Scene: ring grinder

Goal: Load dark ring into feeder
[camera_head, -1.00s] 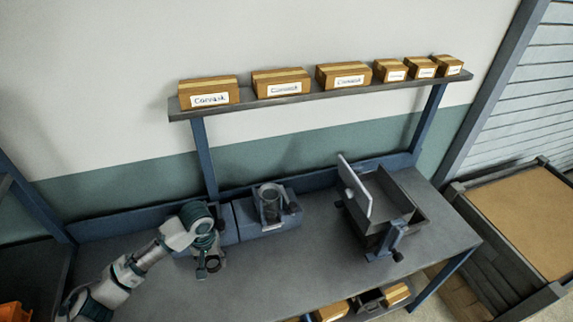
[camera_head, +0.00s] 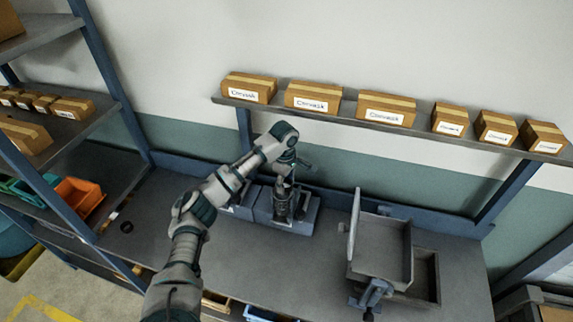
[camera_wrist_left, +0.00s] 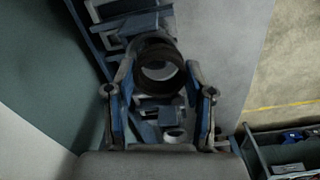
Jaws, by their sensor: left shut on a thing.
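My left gripper (camera_head: 286,182) points down over the blue-based machine with an upright round holder, likely the feeder (camera_head: 298,222), on the table. In the left wrist view the gripper (camera_wrist_left: 160,78) is shut on a dark ring (camera_wrist_left: 158,48), with one finger on each side. The ring's hole faces the camera. In the head view the held ring is hard to make out against the holder, so I cannot tell whether they touch. My right gripper is not in view.
Another small dark ring (camera_head: 127,227) lies on the table at the left. A metal bin with an upright plate (camera_head: 382,250) stands to the right. A shelf (camera_head: 330,112) with several cardboard boxes runs above the table. A rack with an orange bin (camera_head: 80,198) stands at the left.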

